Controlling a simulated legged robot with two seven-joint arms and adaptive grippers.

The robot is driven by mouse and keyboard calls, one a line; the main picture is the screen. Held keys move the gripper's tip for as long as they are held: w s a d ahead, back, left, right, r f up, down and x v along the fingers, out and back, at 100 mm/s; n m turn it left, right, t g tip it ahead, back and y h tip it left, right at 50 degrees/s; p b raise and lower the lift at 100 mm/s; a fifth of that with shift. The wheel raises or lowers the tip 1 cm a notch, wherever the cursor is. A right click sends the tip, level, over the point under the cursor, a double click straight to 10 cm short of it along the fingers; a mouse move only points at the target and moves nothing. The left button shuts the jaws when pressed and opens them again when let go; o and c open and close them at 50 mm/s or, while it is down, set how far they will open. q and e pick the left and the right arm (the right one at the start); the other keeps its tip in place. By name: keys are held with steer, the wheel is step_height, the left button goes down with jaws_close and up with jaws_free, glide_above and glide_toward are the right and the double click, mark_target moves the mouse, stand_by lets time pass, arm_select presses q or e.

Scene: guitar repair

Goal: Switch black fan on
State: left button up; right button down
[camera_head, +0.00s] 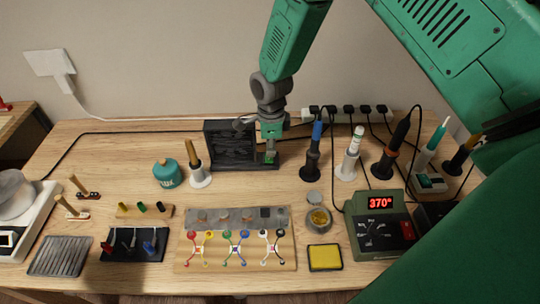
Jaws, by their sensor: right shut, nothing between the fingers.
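The black fan (228,143) is a dark square-framed box standing on a flat base at the back middle of the table. My right gripper (270,157) reaches down from above at the fan's right side, with its fingertips low over the right part of the base. It is shut with nothing between the fingers. The wrist and fingers cover the fan's right edge and the spot under the tips. A small green patch shows at the tips; I cannot tell whether it is a switch or whether the fingers touch it. My left gripper is not in view.
Soldering irons in stands, one with a blue handle (317,135), are close to the right of my gripper. A brush in a white holder (199,174) and a teal tin (167,173) stand left of the fan. A station (378,229) reading 370° stands front right.

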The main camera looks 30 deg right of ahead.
mark_target(269, 159)
steer(key=shift+a+f, duration=0.2)
steer(key=shift+a, duration=0.25)
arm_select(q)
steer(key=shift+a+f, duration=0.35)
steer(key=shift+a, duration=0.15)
arm_select(e)
steer(key=shift+f, duration=0.1)
arm_select(q)
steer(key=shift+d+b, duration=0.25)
steer(key=shift+b, duration=0.1)
arm_select(e)
steer(key=shift+s+d+f, duration=0.1)
steer(key=shift+d+f, duration=0.15)
steer(key=shift+f, duration=0.05)
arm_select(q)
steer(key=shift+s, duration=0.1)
arm_select(e)
steer(key=shift+r, duration=0.1)
steer(key=shift+a+r+p, duration=0.1)
steer(key=shift+r+p, duration=0.8)
steer(key=shift+p, duration=0.05)
steer(key=shift+r+p, duration=2.15)
steer(key=shift+r, duration=0.45)
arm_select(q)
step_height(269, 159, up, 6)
arm_select(e)
steer(key=shift+f, duration=0.1)
